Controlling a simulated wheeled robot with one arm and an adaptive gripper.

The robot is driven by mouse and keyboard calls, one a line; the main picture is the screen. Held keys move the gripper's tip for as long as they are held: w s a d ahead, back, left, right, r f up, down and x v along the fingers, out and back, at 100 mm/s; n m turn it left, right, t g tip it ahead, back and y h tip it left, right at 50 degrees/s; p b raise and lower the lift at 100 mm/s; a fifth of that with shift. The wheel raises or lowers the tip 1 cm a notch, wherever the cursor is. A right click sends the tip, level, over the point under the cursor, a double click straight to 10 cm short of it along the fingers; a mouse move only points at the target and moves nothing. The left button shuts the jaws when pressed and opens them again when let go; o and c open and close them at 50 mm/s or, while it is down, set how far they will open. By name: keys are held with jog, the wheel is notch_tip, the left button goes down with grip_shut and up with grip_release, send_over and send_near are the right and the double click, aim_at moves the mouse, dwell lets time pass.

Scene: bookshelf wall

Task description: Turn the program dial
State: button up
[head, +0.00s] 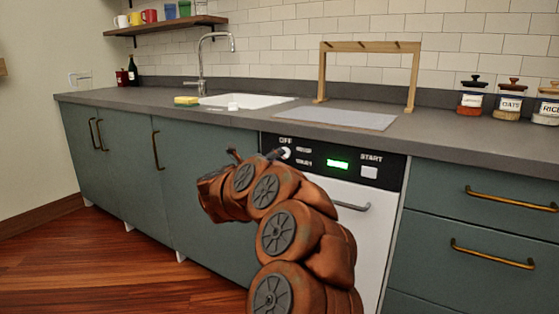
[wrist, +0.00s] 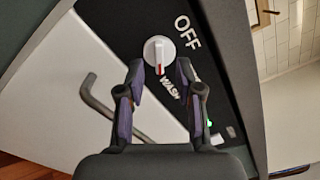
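The program dial (wrist: 159,50) is a round white knob on the black control panel (wrist: 190,90). In the wrist view, its red mark lies on the side towards my gripper, near the word WASH; OFF is printed to its right. In the head view the dial (head: 286,153) is at the panel's left end, partly hidden by my gripper (head: 274,155). My gripper (wrist: 160,70) is open, one fingertip on each side of the dial's near edge. I cannot tell if the fingertips touch it.
The panel also carries a green display (head: 338,164) and a START button (head: 370,172). A bar handle (head: 351,206) sits on the white dishwasher door. The counter (head: 225,113) juts above. Teal cabinets (head: 195,190) stand beside it, with open wooden floor (head: 110,260) at left.

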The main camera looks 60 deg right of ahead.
jog(key=shift+d, duration=1.3)
jog(key=shift+w, duration=0.1)
grip_shut()
